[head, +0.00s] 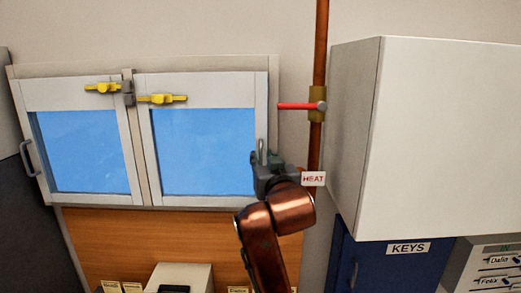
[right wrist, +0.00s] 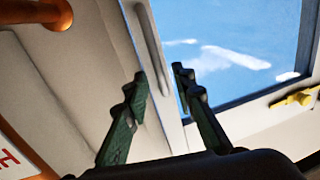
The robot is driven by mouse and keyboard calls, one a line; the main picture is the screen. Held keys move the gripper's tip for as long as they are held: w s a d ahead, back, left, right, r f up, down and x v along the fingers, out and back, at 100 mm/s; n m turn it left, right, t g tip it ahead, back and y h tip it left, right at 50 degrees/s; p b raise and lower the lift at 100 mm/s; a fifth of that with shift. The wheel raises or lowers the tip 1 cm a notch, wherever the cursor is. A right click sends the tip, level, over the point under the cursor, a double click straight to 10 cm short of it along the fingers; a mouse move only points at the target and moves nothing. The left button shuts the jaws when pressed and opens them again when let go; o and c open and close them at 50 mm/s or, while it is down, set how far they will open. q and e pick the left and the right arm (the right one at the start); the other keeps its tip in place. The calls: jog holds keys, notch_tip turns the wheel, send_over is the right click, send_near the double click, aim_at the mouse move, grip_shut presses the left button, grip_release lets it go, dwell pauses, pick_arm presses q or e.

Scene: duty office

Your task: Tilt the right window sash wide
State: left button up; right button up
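The right window sash (head: 200,92) has a pale frame and a blue pane. It looks shut or nearly so, beside the left sash (head: 75,95). A yellow latch (head: 162,99) sits on its top rail and also shows in the right wrist view (right wrist: 298,99). A slim grey bar handle (right wrist: 148,35) is on its right side. My right gripper (head: 263,158) is at that right edge. In the right wrist view my right gripper (right wrist: 160,75) is open, its fingertips apart around the line of the handle's near end; contact cannot be told. My left gripper is out of view.
A copper pipe (head: 320,50) with a red lever (head: 298,106) and a HEAT tag (head: 313,178) stands close right of the window. A white cabinet (head: 440,140) juts out further right. A blue KEYS cabinet (head: 385,270) is below it.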

jog(key=shift+w+a+p, duration=0.15)
jog(key=shift+w+p, duration=0.05)
jog(key=shift+w, duration=0.4)
jog(key=shift+w+a+p, duration=0.15)
jog(key=shift+w+p, duration=0.05)
jog(key=shift+w, duration=0.4)
jog(key=shift+c, duration=0.5)
grip_shut()
jog(key=shift+f, duration=0.1)
